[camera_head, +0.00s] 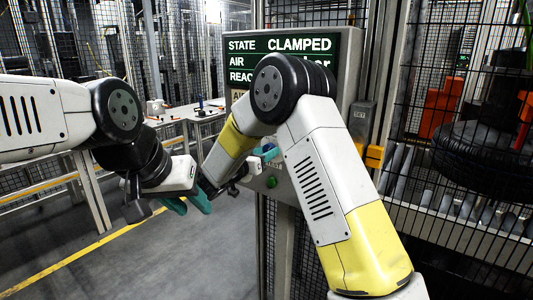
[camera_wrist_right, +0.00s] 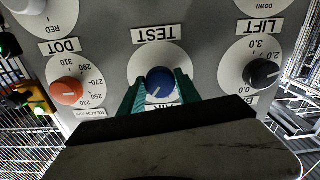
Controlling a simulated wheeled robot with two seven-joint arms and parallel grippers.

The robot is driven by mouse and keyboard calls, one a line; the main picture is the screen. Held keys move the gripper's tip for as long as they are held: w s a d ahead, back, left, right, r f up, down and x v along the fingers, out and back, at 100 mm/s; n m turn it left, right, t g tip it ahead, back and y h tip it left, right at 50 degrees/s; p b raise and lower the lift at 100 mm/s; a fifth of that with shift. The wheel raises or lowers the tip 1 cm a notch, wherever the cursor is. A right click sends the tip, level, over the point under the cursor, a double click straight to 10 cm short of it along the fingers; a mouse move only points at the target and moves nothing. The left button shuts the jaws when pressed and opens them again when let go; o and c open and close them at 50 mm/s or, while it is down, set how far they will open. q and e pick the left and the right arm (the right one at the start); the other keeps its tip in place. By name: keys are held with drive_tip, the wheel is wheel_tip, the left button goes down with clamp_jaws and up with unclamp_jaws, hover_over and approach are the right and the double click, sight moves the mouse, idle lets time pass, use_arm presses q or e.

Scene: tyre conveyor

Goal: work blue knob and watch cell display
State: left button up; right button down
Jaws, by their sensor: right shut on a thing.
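The blue knob (camera_wrist_right: 160,82) sits on a white dial plate below the label TEST in the right wrist view, its white mark pointing down and left. My right gripper (camera_wrist_right: 160,86) is shut on it, one teal finger on each side. In the head view this gripper (camera_head: 268,153) is at the panel, mostly behind my right arm. The cell display (camera_head: 299,45) reads STATE CLAMPED. Its AIR and REACH lines are partly hidden by my right arm, so the air value is unreadable. My left gripper (camera_head: 189,207) is open and empty, away from the panel.
An orange knob (camera_wrist_right: 67,91) labelled DOT and a black knob (camera_wrist_right: 262,73) labelled LIFT flank the blue one. A green button (camera_head: 271,182) is low on the panel. A tyre (camera_head: 485,160) lies behind mesh at right. A table (camera_head: 200,113) stands behind my left arm.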

drive_tip(key=shift+s+r+n, duration=0.1)
drive_tip(key=shift+n, duration=8)
drive_tip(key=c, duration=0.9)
unclamp_jaws()
drive_tip(key=shift+o, duration=0.2)
drive_tip(key=v, duration=0.7)
drive_tip(key=shift+s+a, duration=0.2)
drive_tip(key=shift+s, duration=0.1)
